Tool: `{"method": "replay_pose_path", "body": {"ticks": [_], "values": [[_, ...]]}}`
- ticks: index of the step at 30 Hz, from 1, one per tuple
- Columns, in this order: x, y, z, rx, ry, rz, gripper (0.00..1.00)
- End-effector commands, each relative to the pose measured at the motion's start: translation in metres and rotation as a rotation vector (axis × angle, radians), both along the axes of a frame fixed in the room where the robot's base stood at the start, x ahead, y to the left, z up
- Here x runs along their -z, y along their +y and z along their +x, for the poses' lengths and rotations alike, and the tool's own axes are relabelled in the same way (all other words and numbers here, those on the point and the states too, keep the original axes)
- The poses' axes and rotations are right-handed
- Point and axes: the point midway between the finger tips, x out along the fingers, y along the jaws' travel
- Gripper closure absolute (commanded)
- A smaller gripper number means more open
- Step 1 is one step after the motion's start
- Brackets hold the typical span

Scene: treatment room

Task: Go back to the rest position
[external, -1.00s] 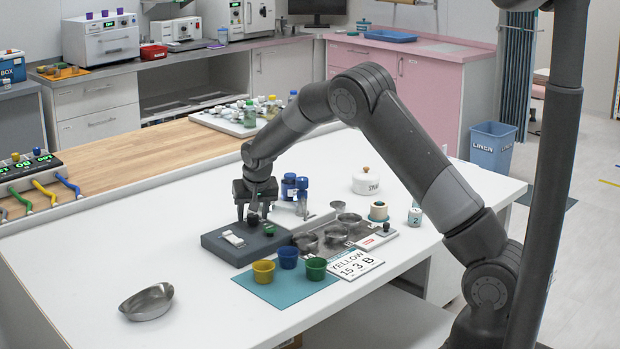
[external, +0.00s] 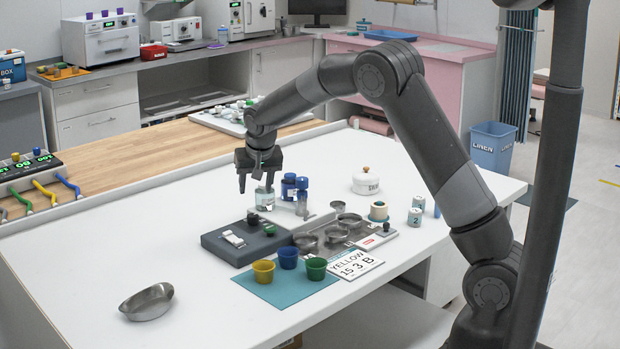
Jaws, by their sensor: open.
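My gripper (external: 255,184) hangs above the white table (external: 130,262), pointing down, with its fingers apart and nothing seen between them. It is above and behind the dark grey block (external: 222,248), which has a white switch-like part, a black knob (external: 252,219) and a green knob (external: 269,230) on top. A clear glass jar (external: 264,201) stands just behind the block, close below the fingers in the picture.
Coloured cups (external: 264,271) stand on a teal mat (external: 290,293) in front. A metal dish (external: 146,302) is at front left.

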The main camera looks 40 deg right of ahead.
Motion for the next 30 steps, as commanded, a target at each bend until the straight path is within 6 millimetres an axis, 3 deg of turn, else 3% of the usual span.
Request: {"method": "replay_pose_path", "body": {"ticks": [11, 16, 20, 30], "values": [[-0.004, 0.0, -0.002, 0.0, 0.0, 0.0, 0.5], [-0.021, -0.004, -0.017, -0.01, -0.003, 0.013, 0.5], [-0.05, -0.009, -0.047, -0.036, -0.008, 0.037, 0.5], [-0.117, -0.018, -0.151, -0.142, -0.023, 0.079, 0.5]]}}
